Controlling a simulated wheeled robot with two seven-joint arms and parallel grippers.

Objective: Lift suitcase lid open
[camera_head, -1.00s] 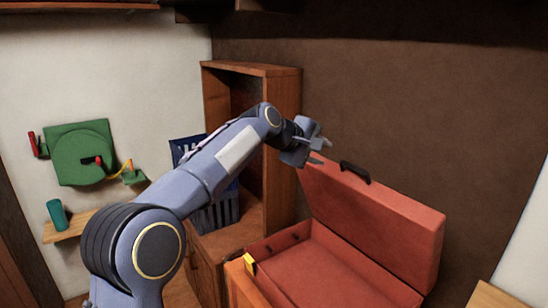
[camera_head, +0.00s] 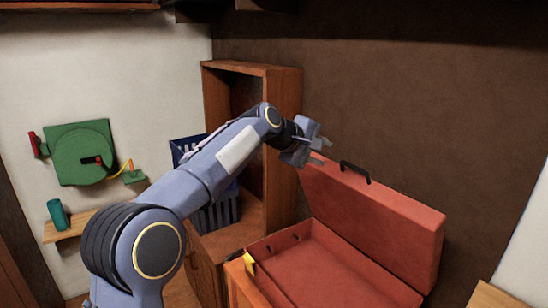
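The red suitcase stands with its lid (camera_head: 375,221) raised and leaning back near the brown wall. A black handle (camera_head: 355,172) sits on the lid's top edge. The suitcase's lower half (camera_head: 325,272) is open and its visible inside looks empty. A yellow piece (camera_head: 249,264) is at its left front corner. My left gripper (camera_head: 322,152) is just above the lid's upper left corner, left of the handle. I cannot tell whether it touches the lid, and its fingers are too small to read clearly. My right gripper is not in view.
A wooden cabinet (camera_head: 284,150) stands behind my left arm, with a blue crate (camera_head: 222,212) in it. A green wall-mounted device (camera_head: 82,150) and a teal cup (camera_head: 57,214) on a small shelf (camera_head: 76,228) are at the left. A wooden surface (camera_head: 492,297) shows at lower right.

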